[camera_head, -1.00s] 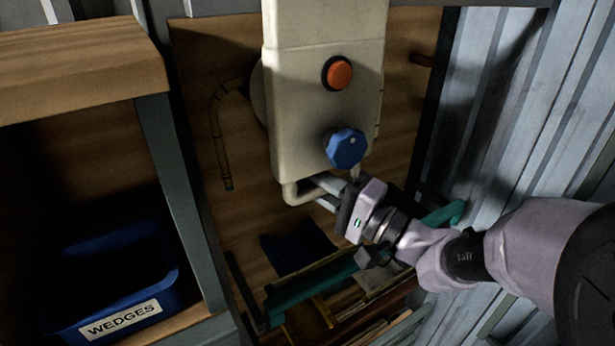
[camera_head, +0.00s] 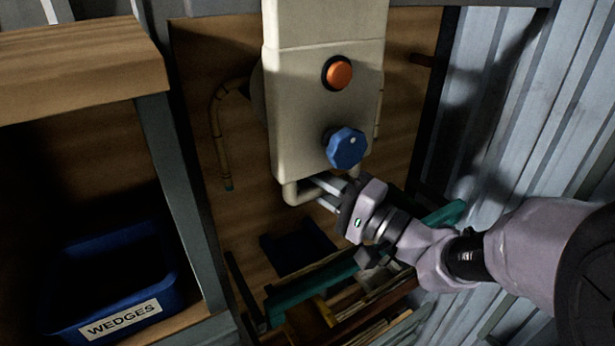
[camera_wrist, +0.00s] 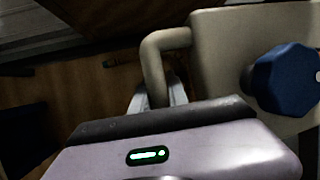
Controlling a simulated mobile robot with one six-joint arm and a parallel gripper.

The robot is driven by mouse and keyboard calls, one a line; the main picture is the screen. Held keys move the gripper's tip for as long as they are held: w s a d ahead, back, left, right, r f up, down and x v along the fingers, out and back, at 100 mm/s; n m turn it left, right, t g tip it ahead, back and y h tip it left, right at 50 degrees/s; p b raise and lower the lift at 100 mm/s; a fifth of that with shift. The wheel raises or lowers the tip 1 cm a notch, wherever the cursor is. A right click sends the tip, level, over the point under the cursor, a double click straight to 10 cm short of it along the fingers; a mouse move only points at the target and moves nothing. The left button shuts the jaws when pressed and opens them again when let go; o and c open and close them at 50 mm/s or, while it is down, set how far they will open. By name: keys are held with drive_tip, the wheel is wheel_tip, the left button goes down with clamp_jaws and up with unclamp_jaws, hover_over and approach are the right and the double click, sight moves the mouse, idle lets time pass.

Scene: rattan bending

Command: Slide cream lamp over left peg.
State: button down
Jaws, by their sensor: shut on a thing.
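The cream lamp (camera_head: 300,110), a tall flat body with an orange button (camera_head: 338,73) and a blue knob (camera_head: 346,148), hangs in front of the wooden back board in the head view. A bent cream tube handle (camera_head: 290,192) runs under its lower end. My gripper (camera_head: 327,190) is shut on this handle from below right. In the wrist view the handle (camera_wrist: 154,65) and the blue knob (camera_wrist: 286,80) are close above my gripper.
A bent cane (camera_head: 216,130) hangs left of the lamp. A blue WEDGES bin (camera_head: 165,285) stands in the shelf (camera_head: 80,60) at left. A green bar (camera_head: 310,285) crosses below my gripper, with strips behind it. Corrugated metal (camera_head: 500,110) closes the right side.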

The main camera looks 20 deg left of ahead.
drive_tip(key=shift+f, duration=0.2)
drive_tip(key=shift+s+a+b, duration=0.5)
drive_tip(key=shift+s+b, duration=0.15)
drive_tip(key=shift+b, duration=0.55)
drive_tip(key=c, duration=1.6)
unclamp_jaws()
drive_tip(key=shift+o, duration=0.2)
drive_tip(key=b+v, duration=0.7)
drive_tip(key=v, duration=1)
drive_tip(key=shift+s, duration=0.2)
drive_tip(key=shift+d+b, duration=0.15)
drive_tip(key=shift+b, duration=0.15)
